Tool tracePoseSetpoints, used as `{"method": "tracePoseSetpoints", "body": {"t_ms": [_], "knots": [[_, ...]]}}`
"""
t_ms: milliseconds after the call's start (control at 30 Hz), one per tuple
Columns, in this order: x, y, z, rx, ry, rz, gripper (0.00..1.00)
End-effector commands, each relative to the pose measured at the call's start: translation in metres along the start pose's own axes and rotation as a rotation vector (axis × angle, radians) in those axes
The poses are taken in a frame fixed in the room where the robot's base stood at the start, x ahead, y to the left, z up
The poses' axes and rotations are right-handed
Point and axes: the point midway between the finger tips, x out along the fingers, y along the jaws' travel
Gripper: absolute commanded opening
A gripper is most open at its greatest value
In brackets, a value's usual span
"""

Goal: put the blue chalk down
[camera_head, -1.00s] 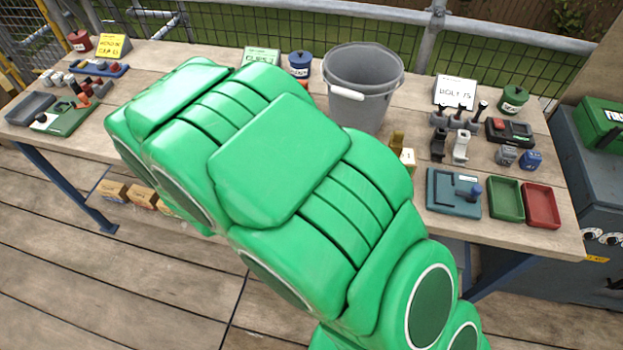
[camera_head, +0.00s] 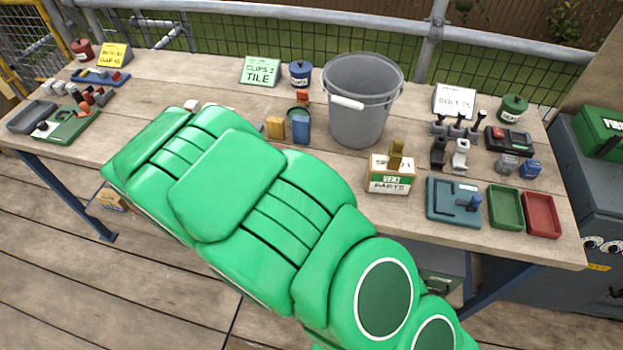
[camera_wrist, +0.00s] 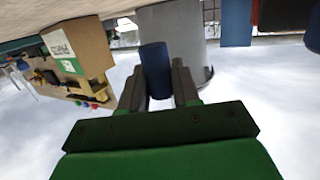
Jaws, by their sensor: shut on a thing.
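The blue chalk (camera_wrist: 154,62) is a dark blue cylinder in the wrist view. It sits between the two fingers of my gripper (camera_wrist: 158,86), which is shut on it. The wrist picture appears upside down, so the chalk's height above the bench is hard to judge. In the head view my green arm hides the gripper and the chalk.
A grey bucket (camera_head: 362,105) stands mid-bench (camera_head: 215,80). Right of it is a parts carton (camera_head: 390,178), left a blue block (camera_head: 300,130) and a yellow block (camera_head: 275,128). Green (camera_head: 505,207) and red (camera_head: 541,214) trays lie at the right.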

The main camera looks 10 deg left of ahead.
Motion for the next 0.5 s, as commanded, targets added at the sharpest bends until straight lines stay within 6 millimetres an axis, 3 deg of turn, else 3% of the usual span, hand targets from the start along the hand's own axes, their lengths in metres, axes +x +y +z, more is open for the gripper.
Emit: {"method": "tracePoseSetpoints", "body": {"t_ms": [500], "knots": [[0.006,0.000,0.036,0.000,0.000,0.000,0.02]]}}
